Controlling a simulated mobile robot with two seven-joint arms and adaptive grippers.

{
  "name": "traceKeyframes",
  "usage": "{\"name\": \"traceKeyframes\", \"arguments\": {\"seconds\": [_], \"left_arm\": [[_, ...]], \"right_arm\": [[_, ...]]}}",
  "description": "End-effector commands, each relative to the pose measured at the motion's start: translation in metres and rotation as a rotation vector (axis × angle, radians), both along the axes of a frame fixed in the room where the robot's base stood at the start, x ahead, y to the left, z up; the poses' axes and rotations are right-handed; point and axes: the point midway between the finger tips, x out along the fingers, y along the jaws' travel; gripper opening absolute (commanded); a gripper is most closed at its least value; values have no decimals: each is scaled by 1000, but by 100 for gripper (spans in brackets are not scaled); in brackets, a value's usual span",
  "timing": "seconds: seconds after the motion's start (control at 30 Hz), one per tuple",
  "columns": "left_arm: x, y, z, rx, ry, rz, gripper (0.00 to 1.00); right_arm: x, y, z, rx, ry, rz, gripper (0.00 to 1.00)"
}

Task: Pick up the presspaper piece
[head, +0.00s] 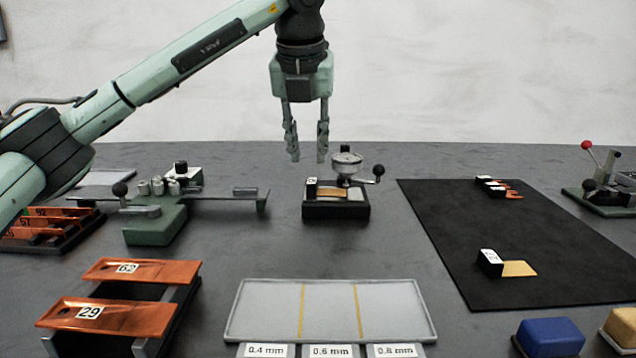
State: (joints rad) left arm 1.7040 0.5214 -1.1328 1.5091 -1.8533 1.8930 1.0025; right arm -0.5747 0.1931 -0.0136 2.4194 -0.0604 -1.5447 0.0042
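My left gripper (308,158) points down above the table, its two fingers apart with nothing between them. Below its fingertips is a small dial gauge (347,162) on a black base with a side crank. In the gauge lies a tan strip (330,191) with a black, white-labelled grip block (312,186) at its left end. Another tan, flat piece (519,268) with a black, white-labelled block (490,262) lies on the black mat (530,220). Both tan pieces look like presspaper; the labels are too small to read. My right gripper is out of view.
A grey tray (262,312) with three sections, marked 0.4, 0.6 and 0.8 mm, lies in front. Copper pieces (140,270) sit on a rack at left. A green device (155,225) stands behind it. Blue (550,337) and yellow (622,326) pads are at front right.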

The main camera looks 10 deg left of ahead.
Motion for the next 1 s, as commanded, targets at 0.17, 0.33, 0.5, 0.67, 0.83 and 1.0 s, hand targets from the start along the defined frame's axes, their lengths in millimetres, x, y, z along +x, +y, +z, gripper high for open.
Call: {"name": "traceKeyframes", "arguments": {"seconds": [0.17, 0.33, 0.5, 0.67, 0.83, 1.0], "left_arm": [[4, 0, -16, 0, 2, -2, 26], [9, -2, -39, -1, 4, -2, 26], [17, -2, -59, -2, 1, -2, 26], [18, -2, -60, -2, 0, -3, 26], [18, -2, -60, -2, 1, -3, 12], [18, -2, -60, -3, 0, -3, 0]], "right_arm": [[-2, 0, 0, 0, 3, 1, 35], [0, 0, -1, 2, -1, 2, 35], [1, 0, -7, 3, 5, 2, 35], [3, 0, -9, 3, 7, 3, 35], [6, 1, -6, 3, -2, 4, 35], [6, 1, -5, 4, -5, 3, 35]]}}
